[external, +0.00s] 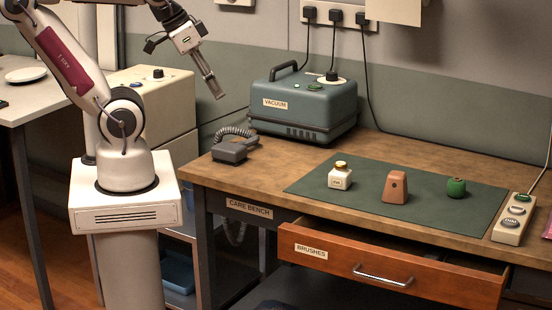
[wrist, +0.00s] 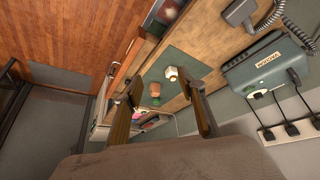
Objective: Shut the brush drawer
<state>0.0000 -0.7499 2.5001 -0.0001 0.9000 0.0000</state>
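The brush drawer (external: 450,283) is a reddish wooden drawer under the bench, labelled BRUSHES, with a metal bar handle (external: 384,275). It stands partly pulled out, and a strip of its dark inside shows behind the front. In the wrist view its front (wrist: 122,65) shows as an orange strip at the bench edge. My gripper (external: 217,92) is raised in the air to the left of the bench, well away from the drawer. In the wrist view its two fingers (wrist: 164,92) are spread apart with nothing held between them.
The space before the drawer looks clear.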

